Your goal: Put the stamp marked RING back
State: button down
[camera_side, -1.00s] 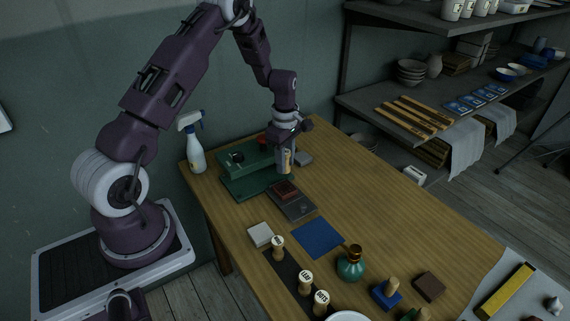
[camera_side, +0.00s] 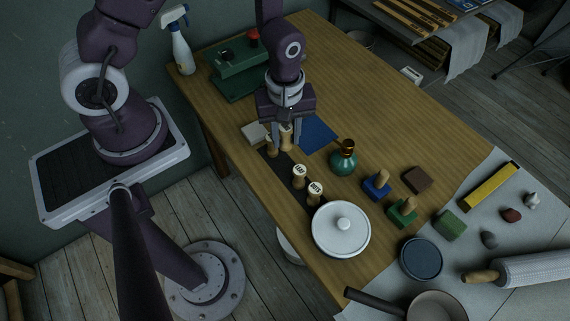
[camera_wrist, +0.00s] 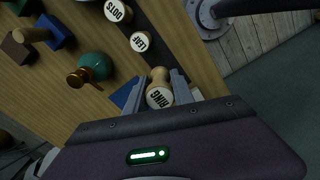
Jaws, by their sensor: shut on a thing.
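My gripper (camera_side: 282,143) is shut on the wooden stamp marked RING (camera_wrist: 159,97) and holds it upright, its lettered top facing the wrist camera. In the side view the held stamp (camera_side: 286,136) is at the far end of the dark strip (camera_side: 298,183). Whether its foot touches the strip is hidden. The stamps marked LEAF (camera_wrist: 140,42) and DOTS (camera_wrist: 115,11) stand farther along the strip, with a bare stretch before LEAF.
A blue mat (camera_side: 319,134) and a green bottle with a brass top (camera_side: 343,160) lie to the right of the strip. A pale block (camera_side: 254,133) is on its left. A white lidded pot (camera_side: 341,231) stands near the DOTS end.

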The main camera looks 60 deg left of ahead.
notch_tip(320, 180, down, 9)
jog(key=shift+f, duration=0.15)
jog(key=c, duration=1.1)
grip_release()
jog(key=shift+f, duration=0.15)
notch_tip(320, 180, up, 12)
jog(key=shift+r, duration=0.1)
notch_tip(320, 180, up, 11)
jog(key=m+t, duration=0.2)
jog(key=m, duration=0.1)
notch_tip(320, 180, up, 13)
jog(key=m+t, duration=0.2)
jog(key=m, duration=0.5)
send_over(285, 168)
jog(key=s+a, duration=0.3)
jog(key=s, duration=0.4)
jog(key=s+r+m, duration=0.1)
jog(key=s+r+m+t, duration=0.1)
jog(key=s, duration=0.1)
jog(key=s+m, duration=0.1)
jog(key=s, duration=0.1)
jog(key=shift+s+a+r, duration=0.2)
jog(key=shift+r, duration=0.2)
